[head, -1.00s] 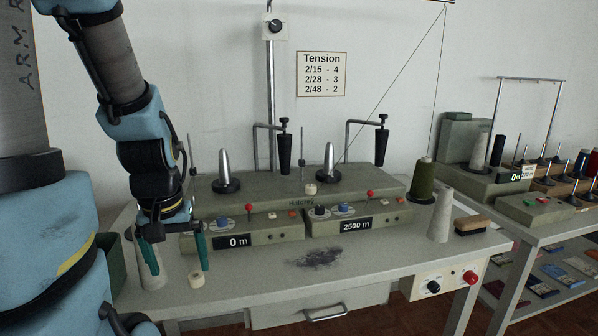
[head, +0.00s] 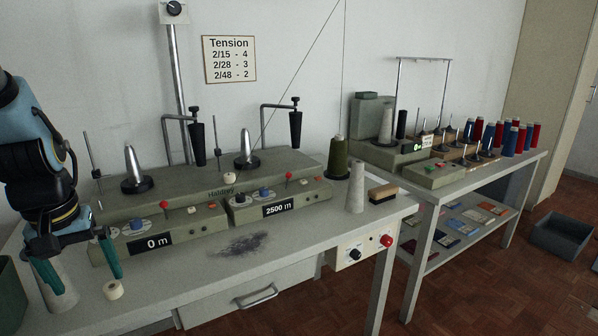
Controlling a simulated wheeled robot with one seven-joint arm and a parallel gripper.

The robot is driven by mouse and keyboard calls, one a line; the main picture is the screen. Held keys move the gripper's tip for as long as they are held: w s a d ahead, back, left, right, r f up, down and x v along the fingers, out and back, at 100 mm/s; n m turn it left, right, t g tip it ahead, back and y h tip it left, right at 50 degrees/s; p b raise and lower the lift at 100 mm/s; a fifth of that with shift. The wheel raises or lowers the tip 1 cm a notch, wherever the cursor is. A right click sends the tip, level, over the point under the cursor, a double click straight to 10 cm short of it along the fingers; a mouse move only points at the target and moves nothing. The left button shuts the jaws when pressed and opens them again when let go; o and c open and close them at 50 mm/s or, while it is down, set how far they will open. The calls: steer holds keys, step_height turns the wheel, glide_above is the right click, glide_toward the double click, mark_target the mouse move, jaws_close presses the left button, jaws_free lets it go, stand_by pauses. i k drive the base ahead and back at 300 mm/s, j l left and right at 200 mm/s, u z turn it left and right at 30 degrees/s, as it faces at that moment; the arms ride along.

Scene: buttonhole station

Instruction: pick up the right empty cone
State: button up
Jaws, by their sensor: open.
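The right empty cone (head: 355,188) is pale grey and stands upright on the winder table near its right end, in front of the olive green thread cone (head: 339,157). Another pale empty cone (head: 62,297) stands at the left end of the table, partly hidden by my gripper. My gripper (head: 86,281) is at the far left with its two teal fingers pointing down and spread apart. Nothing shows held between them. It is far from the right cone; whether it touches the left cone I cannot tell.
A brush (head: 382,194) lies just right of the right cone. A small white roll (head: 114,290) sits by my gripper. The winder (head: 205,180) with metal spindles fills the table's back. The front middle, with a dark smudge (head: 240,245), is clear.

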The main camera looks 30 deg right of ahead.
mark_target(354, 201)
steer(key=l+u, duration=0.15)
steer(key=u, duration=0.15)
steer(key=l+u, duration=0.15)
steer(key=u, duration=0.2)
steer(key=k+l+u, duration=0.2)
steer(key=l, duration=0.3)
steer(key=k+l+u, duration=0.2)
steer(key=l, duration=0.25)
steer(key=k+l+u, duration=0.2)
steer(key=l, duration=0.2)
steer(key=k+l, duration=0.25)
steer(key=l, duration=0.2)
steer(key=k+l, duration=0.25)
steer(key=l, duration=0.15)
steer(key=k+l, duration=0.3)
steer(key=l, duration=0.15)
steer(key=k+l, duration=0.25)
steer(key=l, duration=0.15)
steer(key=l+u, duration=0.05)
